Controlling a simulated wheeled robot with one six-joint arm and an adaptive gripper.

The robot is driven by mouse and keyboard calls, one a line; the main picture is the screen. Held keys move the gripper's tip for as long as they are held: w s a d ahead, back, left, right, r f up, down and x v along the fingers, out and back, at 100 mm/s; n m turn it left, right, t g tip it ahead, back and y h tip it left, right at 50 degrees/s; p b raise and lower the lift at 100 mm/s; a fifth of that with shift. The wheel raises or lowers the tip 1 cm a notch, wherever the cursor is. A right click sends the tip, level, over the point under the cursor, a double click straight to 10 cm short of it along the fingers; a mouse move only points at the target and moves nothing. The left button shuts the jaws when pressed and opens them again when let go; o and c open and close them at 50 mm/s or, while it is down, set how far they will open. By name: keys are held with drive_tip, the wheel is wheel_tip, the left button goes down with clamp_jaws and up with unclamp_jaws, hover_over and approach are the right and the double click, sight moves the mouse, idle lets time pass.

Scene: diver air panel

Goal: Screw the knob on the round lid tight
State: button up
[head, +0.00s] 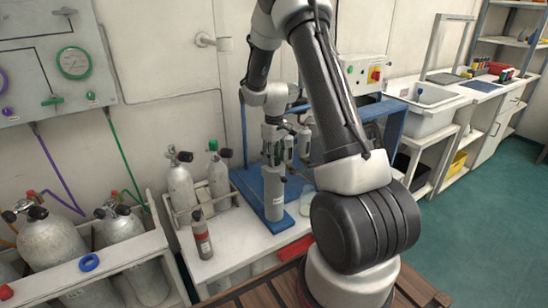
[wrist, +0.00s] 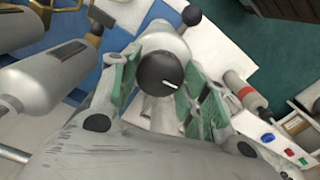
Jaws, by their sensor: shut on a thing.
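A black round knob (wrist: 159,73) with a short white mark sits between my gripper's green-padded fingers in the wrist view. My gripper (wrist: 158,86) is shut on this knob, with one finger on each side. Behind the knob is a pale grey rounded body (wrist: 166,38). I cannot make out a separate round lid; the fingers and knob cover that area. In the head view my gripper (head: 274,134) points down at the top of an upright grey cylinder (head: 274,190) on a blue base. The knob itself is hidden there.
Grey bottles (head: 180,188) stand in a white rack to the left, close to the arm. A grey and red bottle (head: 202,235) stands on the white bench in front. A blue frame (head: 392,125) and a sink (head: 425,107) are at the right.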

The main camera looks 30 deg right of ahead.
drive_tip(key=m, duration=0.4)
drive_tip(key=shift+m, duration=0.3)
drive_tip(key=m, duration=1)
drive_tip(key=shift+m, duration=2.2)
drive_tip(key=o, duration=1)
wheel_tip(320, 180, up, 12)
drive_tip(key=shift+r, duration=0.1)
